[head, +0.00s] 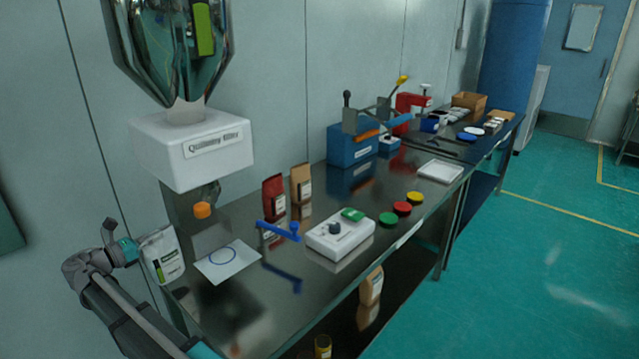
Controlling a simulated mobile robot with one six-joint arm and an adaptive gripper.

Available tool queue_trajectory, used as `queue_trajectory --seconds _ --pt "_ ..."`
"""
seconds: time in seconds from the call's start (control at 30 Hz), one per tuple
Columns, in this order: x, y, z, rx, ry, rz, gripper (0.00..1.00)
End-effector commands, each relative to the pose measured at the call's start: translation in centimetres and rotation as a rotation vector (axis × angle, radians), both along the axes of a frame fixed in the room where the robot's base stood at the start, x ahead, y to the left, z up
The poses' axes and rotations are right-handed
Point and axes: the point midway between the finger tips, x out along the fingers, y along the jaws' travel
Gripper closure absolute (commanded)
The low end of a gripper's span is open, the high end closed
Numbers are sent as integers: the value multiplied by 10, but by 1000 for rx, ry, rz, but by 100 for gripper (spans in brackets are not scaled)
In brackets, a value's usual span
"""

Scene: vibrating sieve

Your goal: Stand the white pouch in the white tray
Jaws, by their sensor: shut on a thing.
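The white pouch (164,258) has a dark and green label. It is upright, slightly tilted, at the near left end of the steel table. My gripper (143,248) reaches it from the left and is shut on it; the pouch hides the fingertips. I cannot tell whether the pouch's base touches the table. The white tray (440,171) is a shallow, empty rectangle lying farther along the table, near its right edge, well apart from the pouch.
A white sheet with a blue circle (228,261) lies right of the pouch, below the hopper machine (191,148). Red (273,197) and tan (301,184) pouches, a blue stand (291,232), a white control box (340,235) and coloured discs (402,208) stand between pouch and tray.

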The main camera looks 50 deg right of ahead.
Motion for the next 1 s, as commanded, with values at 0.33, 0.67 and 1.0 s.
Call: queue_trajectory --seconds 0.33,0.67,1.0 --pt "0 0 48 -1 0 0 100" --pt "0 0 85 -1 0 0 100" --pt "0 0 89 -1 0 0 100"
